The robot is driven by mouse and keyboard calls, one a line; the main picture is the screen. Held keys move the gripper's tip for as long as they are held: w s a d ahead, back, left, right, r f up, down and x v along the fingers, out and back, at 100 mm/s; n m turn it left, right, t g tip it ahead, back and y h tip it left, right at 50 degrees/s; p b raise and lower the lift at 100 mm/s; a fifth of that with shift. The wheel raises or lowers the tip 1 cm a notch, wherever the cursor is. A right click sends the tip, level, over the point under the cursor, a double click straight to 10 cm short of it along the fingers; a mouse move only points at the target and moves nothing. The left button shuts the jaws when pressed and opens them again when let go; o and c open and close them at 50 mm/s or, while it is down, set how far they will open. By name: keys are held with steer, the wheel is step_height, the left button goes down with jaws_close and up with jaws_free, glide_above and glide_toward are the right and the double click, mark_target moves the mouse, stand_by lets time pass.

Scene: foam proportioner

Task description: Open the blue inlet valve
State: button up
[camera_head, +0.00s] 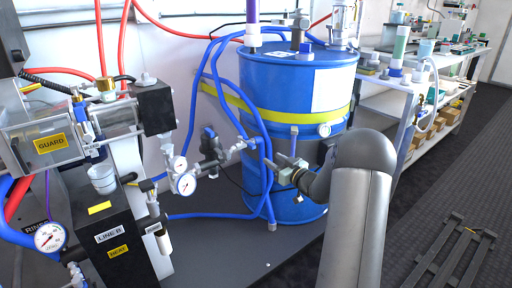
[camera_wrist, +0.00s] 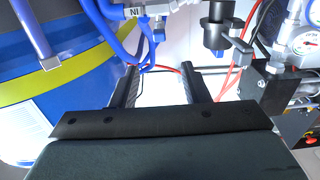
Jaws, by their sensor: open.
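The inlet valve (camera_head: 246,145) is a small fitting with blue parts on the pipe assembly left of the blue drum. In the wrist view a fitting with an "IN" tag (camera_wrist: 134,12) and a blue part beside it shows at the top edge, partly cut off. My gripper (camera_head: 278,162) is in front of the drum, just right of and slightly below the valve. It also shows in the wrist view (camera_wrist: 158,76), with its two dark fingers apart and nothing held between them. The IN fitting lies beyond the fingertips, with no contact visible. The full handle position cannot be told.
The blue drum (camera_head: 290,82) with a yellow band stands behind my gripper. Blue hoses (camera_head: 220,214) loop around the fittings. Pressure gauges (camera_head: 185,184) and a dark valve (camera_wrist: 215,28) are to one side. Machinery with a GUARD label (camera_head: 52,143) fills the left.

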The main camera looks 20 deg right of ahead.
mark_target(254, 146)
steer(key=b+x, duration=0.3)
steer(key=x, duration=1.1)
steer(key=shift+w, duration=0.15)
jaws_close()
